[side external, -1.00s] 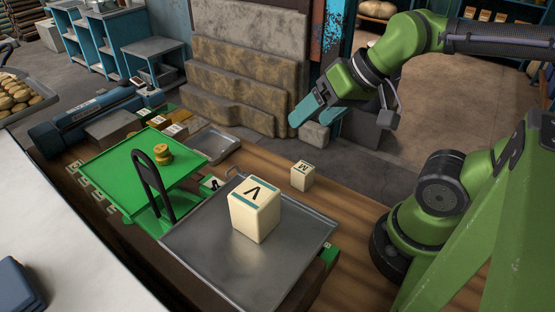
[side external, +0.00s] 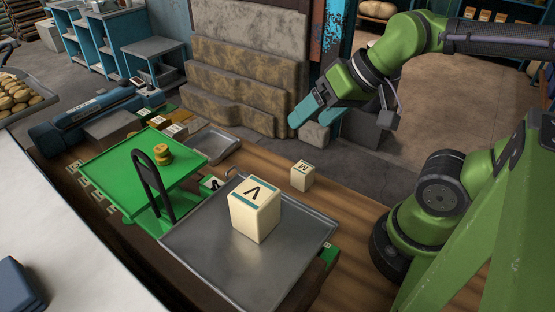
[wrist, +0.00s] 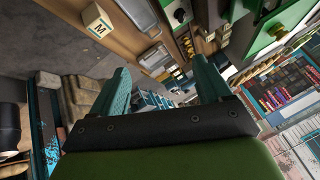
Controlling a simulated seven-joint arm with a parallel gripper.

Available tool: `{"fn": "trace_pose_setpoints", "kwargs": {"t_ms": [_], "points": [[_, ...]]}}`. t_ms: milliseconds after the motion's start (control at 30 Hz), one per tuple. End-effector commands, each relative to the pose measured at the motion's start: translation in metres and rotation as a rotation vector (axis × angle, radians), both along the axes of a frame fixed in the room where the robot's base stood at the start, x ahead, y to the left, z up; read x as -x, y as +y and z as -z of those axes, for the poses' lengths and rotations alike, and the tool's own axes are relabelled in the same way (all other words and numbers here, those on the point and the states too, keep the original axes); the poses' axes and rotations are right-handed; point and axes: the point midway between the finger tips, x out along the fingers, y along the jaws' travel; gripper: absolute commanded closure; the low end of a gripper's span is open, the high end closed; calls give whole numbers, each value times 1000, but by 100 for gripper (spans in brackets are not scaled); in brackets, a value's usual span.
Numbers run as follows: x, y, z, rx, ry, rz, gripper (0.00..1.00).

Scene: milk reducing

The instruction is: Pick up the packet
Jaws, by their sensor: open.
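My gripper (side external: 312,108) is raised above and behind the bench, well apart from both packets. In the wrist view its two teal fingers (wrist: 163,88) are spread with nothing between them.
A green platform (side external: 125,172) with stacked brass weights (side external: 162,154) and a dark upright handle (side external: 150,185) stand left of the tray. A small metal tray (side external: 212,143) lies behind. Bare wood (side external: 345,205) shows right of the scale. Stone steps (side external: 235,85) rise beyond the bench.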

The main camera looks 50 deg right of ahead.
Motion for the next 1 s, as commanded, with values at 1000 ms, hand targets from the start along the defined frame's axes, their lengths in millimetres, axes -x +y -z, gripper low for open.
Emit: {"fn": "trace_pose_setpoints", "kwargs": {"t_ms": [1000], "points": [[41,235,-183,299,539,-367,22]]}}
